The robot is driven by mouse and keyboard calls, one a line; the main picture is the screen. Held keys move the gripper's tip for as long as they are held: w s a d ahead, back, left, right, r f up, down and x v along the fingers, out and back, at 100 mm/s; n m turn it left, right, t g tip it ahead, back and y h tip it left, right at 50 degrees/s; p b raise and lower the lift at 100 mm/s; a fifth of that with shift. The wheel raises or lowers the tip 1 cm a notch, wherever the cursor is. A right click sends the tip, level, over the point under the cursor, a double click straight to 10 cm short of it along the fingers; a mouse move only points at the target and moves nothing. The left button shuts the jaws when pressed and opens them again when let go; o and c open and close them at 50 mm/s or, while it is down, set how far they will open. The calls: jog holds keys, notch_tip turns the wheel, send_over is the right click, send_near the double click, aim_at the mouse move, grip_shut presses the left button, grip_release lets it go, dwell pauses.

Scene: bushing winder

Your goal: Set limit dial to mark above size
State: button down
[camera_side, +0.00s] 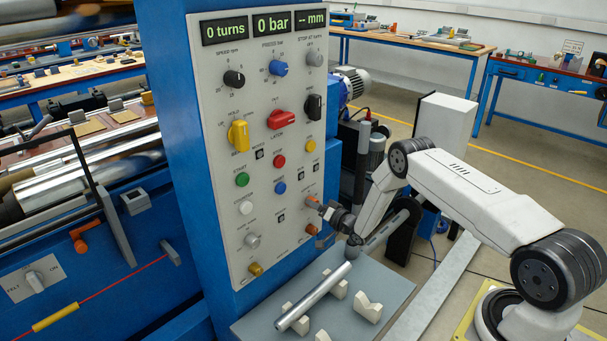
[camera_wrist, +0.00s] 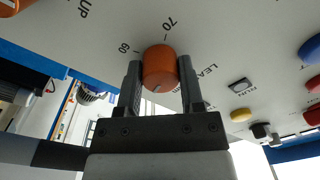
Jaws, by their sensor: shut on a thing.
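An orange knob (camera_wrist: 160,66) with a small pale line on its near face sits between the two fingers of my gripper (camera_wrist: 160,88) in the wrist view. The fingers are shut on it, one on each side. The numbers 60 or 80 and 70 are printed on the panel beside it. In the side view my gripper (camera_side: 322,208) is at the lower right of the control panel (camera_side: 219,160), at the orange knob (camera_side: 311,200). Which mark the gripped knob's line meets is unclear.
Other knobs and buttons crowd the panel, including a second orange knob (camera_side: 311,229) just below. Displays read "0 turns" (camera_side: 226,27), "0 bar" (camera_side: 272,21) and "-- mm" (camera_side: 312,18). A metal tube (camera_side: 312,298) rests on pale blocks on the grey shelf (camera_side: 379,282).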

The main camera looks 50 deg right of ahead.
jog(key=shift+m, duration=0.5)
jog(key=shift+c, duration=1.1)
grip_release()
jog(key=shift+s, duration=0.15)
jog(key=s, duration=0.7)
jog(key=shift+s, duration=0.25)
